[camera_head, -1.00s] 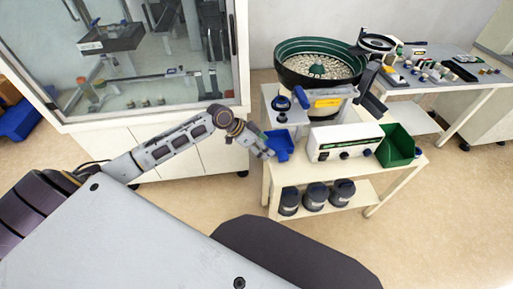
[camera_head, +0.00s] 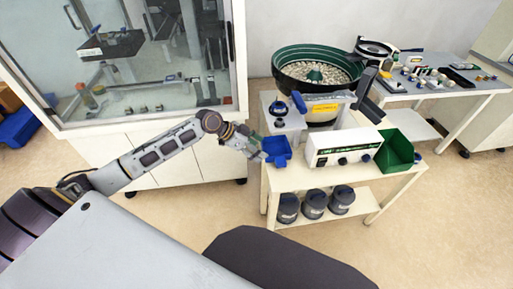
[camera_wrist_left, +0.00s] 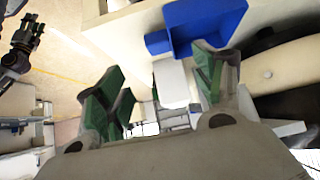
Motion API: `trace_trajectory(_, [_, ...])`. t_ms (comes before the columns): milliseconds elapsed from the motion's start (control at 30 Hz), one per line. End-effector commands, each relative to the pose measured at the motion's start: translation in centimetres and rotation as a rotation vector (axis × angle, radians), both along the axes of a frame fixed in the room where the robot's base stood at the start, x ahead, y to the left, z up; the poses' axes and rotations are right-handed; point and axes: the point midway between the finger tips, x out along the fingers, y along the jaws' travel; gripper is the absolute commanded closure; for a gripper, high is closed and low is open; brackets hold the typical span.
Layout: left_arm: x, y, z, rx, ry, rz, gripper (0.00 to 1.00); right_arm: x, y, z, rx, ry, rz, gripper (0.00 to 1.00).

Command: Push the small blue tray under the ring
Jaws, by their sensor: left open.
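The small blue tray (camera_head: 277,151) sits at the left end of the cream cart top. In the left wrist view the blue tray (camera_wrist_left: 205,22) lies just beyond the fingertips. A dark round part with a blue ring (camera_head: 281,108) is on a pale stand behind the tray; I cannot tell if this is the task's ring. My left gripper (camera_head: 258,151) is beside the tray's left side. It is open with nothing between its green-padded fingers (camera_wrist_left: 158,84); contact with the tray is unclear. A dark gripper (camera_wrist_left: 25,42), apparently my right, shows at the wrist view's upper left.
A white control box (camera_head: 344,147) and a green bin (camera_head: 397,150) are right of the tray. A glass-fronted cabinet (camera_head: 150,107) stands behind my left arm. Open floor lies in front.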

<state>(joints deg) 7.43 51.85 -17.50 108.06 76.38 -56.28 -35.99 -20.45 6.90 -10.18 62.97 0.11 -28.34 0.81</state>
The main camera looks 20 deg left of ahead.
Motion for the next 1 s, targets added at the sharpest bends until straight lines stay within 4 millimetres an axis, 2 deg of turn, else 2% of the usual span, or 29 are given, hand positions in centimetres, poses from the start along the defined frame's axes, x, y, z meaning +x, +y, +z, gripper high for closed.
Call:
trace_trajectory(367, [1.3, -1.9, -2.4, -0.002, 0.001, 0.001, 0.31, 0.5, 0.3, 0.2, 0.001, 0.002, 0.001, 0.6])
trace_trajectory(800, [3.3, -4.8, -5.8, -0.002, 0.001, 0.0, 0.31, 2.0, 1.2, 1.4, 0.008, 0.006, 0.001, 0.6])
trace_trajectory(1000, [4.3, -6.0, -7.4, -0.002, 0.001, 0.001, 0.31, 1.8, 1.9, 1.8, 0.014, 0.017, -0.001, 0.6])
